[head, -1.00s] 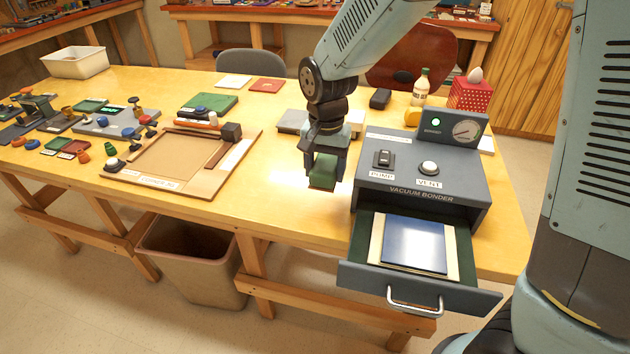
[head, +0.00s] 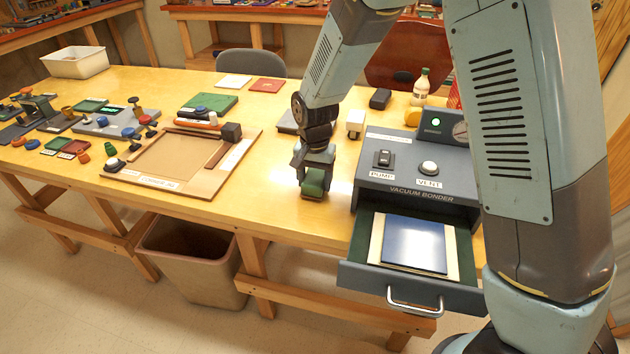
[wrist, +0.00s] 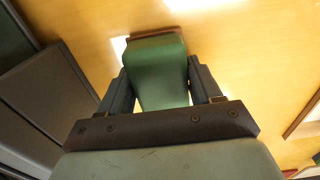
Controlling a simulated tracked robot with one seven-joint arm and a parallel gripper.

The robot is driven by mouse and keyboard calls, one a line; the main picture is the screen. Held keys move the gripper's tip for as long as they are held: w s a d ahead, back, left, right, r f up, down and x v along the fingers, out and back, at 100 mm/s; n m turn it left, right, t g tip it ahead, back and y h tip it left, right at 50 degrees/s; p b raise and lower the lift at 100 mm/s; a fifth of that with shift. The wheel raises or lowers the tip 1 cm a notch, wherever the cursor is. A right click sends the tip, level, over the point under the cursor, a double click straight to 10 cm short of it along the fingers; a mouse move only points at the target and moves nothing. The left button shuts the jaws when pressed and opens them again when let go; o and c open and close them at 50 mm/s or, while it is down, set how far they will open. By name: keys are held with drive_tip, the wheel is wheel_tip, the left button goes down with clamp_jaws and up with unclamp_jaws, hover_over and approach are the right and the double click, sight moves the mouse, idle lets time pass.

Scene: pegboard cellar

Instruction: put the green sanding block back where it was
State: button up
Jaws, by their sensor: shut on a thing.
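The green sanding block (head: 313,184) is held between the fingers of my gripper (head: 314,178), over the front part of the yellow workbench (head: 270,160). In the wrist view the green block (wrist: 158,72) sits between the two dark fingers of my gripper (wrist: 162,85), with a brown edge at its far end. The gripper is shut on it. The bench top shows beyond the block in the wrist view; I cannot tell how high above it the block is.
The vacuum bonder (head: 425,178) stands just right of my gripper, its drawer (head: 360,275) open with a blue panel (head: 414,244) inside. A framed board (head: 180,165) lies to the left. A bin (head: 195,265) stands below the bench. Bench between board and bonder is mostly clear.

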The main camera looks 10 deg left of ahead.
sight(315, 177)
drive_tip(key=shift+f, duration=0.3)
drive_tip(key=shift+f, duration=0.15)
drive_tip(key=o, duration=1.1)
wheel_tip(315, 177, up, 12)
drive_tip(key=shift+r, duration=0.2)
